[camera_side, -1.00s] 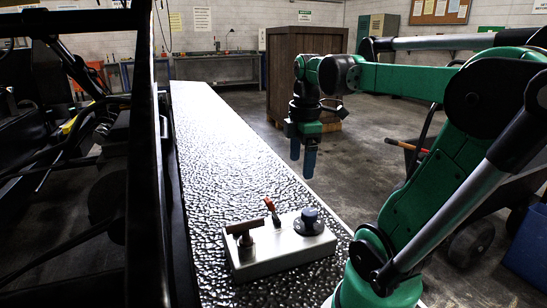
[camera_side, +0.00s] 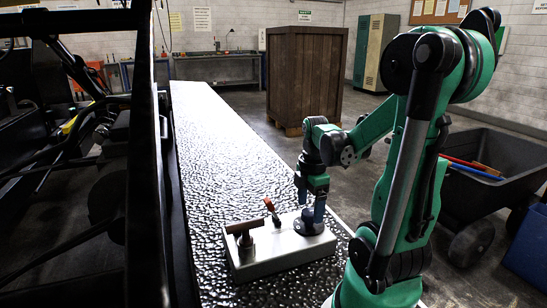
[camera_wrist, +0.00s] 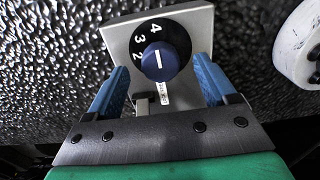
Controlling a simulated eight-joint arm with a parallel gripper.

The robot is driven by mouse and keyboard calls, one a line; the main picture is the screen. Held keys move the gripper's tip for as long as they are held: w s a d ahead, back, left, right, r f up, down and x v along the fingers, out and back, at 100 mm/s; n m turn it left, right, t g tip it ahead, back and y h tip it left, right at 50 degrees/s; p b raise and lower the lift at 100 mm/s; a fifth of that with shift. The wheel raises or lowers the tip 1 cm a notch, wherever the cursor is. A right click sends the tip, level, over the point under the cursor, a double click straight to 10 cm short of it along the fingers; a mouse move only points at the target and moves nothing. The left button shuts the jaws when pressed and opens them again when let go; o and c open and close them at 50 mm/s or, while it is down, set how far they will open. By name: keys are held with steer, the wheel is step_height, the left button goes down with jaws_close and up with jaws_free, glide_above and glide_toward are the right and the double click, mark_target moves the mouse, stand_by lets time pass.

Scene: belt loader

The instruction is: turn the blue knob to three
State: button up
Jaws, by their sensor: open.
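The blue knob (camera_wrist: 160,62) sits on a black dial with white numerals on a pale control box (camera_side: 275,262). In the wrist view the numerals 4, 3 and 2 show along the dial's upper and left side. A short white line on the knob runs up and down in the picture; I cannot tell which end is the pointer. My gripper (camera_side: 311,205) is directly over the knob end of the box, with blue fingers pointing down. In the wrist view its fingers (camera_wrist: 160,75) are apart, left and right of the knob, with gaps between.
A red lever (camera_side: 270,207) and a brown T-shaped handle (camera_side: 244,230) stand on the same box, left of the knob. The box rests on a long textured metal belt (camera_side: 205,150). A dark machine frame (camera_side: 145,150) stands along the belt's left. The belt beyond is clear.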

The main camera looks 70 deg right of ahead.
steer(key=shift+f, duration=0.65)
jaws_close()
